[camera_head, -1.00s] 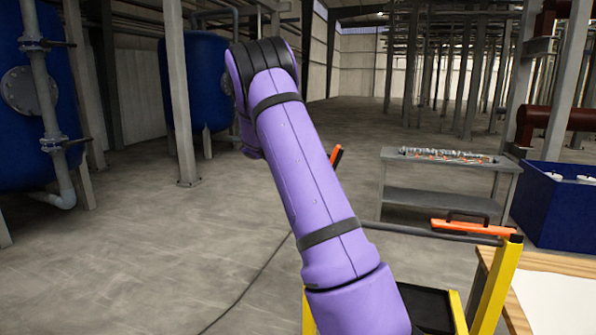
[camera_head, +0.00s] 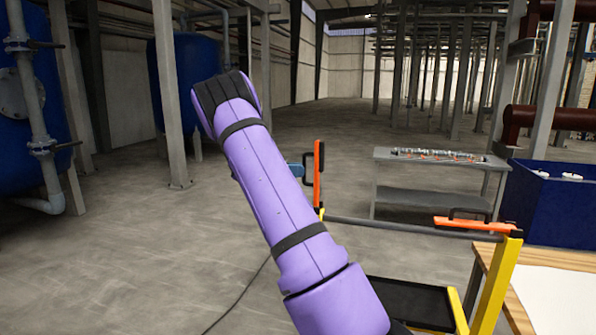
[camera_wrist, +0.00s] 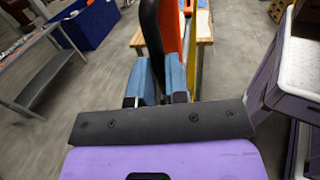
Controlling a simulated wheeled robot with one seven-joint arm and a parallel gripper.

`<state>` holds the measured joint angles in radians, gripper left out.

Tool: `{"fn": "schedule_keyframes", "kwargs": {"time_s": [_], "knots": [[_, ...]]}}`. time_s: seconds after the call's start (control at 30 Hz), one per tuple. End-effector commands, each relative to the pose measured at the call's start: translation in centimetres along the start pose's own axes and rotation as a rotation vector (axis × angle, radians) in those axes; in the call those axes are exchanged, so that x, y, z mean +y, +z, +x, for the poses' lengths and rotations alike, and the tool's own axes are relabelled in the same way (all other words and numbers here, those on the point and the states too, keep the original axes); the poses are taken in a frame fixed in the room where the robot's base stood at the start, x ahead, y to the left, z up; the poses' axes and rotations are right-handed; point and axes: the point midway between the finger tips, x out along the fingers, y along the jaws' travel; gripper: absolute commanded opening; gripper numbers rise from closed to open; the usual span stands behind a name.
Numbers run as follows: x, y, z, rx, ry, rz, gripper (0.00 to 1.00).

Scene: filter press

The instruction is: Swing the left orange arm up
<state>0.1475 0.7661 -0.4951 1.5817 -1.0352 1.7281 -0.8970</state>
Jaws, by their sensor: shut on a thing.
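The left orange arm (camera_head: 319,178) stands about upright on the yellow frame in the head view, with its black handle (camera_head: 307,172) on its left side. My gripper (camera_head: 295,170) shows there only as a bit of blue beside the handle, mostly hidden behind my purple arm. In the wrist view, my gripper's blue jaws (camera_wrist: 160,82) are shut on the black handle (camera_wrist: 150,28), and the orange arm (camera_wrist: 171,28) rises just right of it. The right orange arm (camera_head: 473,226) lies nearly level on the right yellow post.
A grey bench (camera_head: 437,200) with small parts stands behind the frame. A blue bin (camera_head: 545,220) is at the right. A wooden-edged table (camera_head: 508,290) is at the front right. A grey column (camera_head: 170,100) and blue tanks stand left. The left floor is open.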

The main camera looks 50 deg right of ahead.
Motion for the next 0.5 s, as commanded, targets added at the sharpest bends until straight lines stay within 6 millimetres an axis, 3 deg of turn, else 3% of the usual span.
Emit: {"fn": "schedule_keyframes", "kwargs": {"time_s": [0.17,0.2,0.3,0.5], "knots": [[-0.02,-0.15,-0.26,0.001,0.005,-0.003,0.00],[-0.02,-0.16,-0.27,0.001,0.005,-0.003,0.21],[-0.02,-0.14,-0.23,0.001,0.005,-0.002,0.40],[-0.02,-0.11,-0.16,0.001,0.003,-0.002,0.40]]}}
